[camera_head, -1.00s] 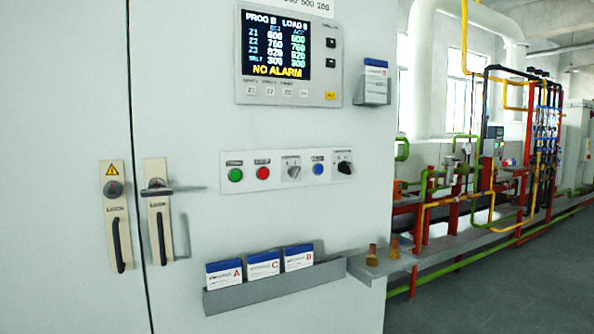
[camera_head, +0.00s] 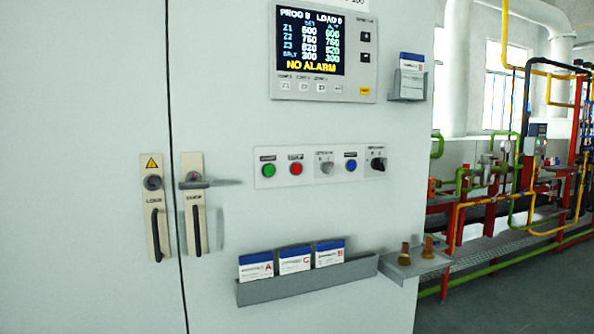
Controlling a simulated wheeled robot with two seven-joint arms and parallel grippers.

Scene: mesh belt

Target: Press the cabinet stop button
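The light grey cabinet (camera_head: 330,222) fills most of the head view. A white button strip (camera_head: 322,182) sits on its front at mid height. The red button (camera_head: 296,169), which seems to be the stop button under a blurred label, is second from the left. A green button (camera_head: 268,171) is to its left. A selector switch (camera_head: 327,168), a blue button (camera_head: 350,165) and a black rotary knob (camera_head: 378,164) are to its right. Neither of my grippers is in view.
A display panel (camera_head: 365,74) reads NO ALARM above the strip. A card rack (camera_head: 300,289) and a small shelf (camera_head: 409,268) with two brass pieces jut out below. Door handles (camera_head: 156,215) are at left. Pipework (camera_head: 520,180) and grey floor (camera_head: 520,295) lie at right.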

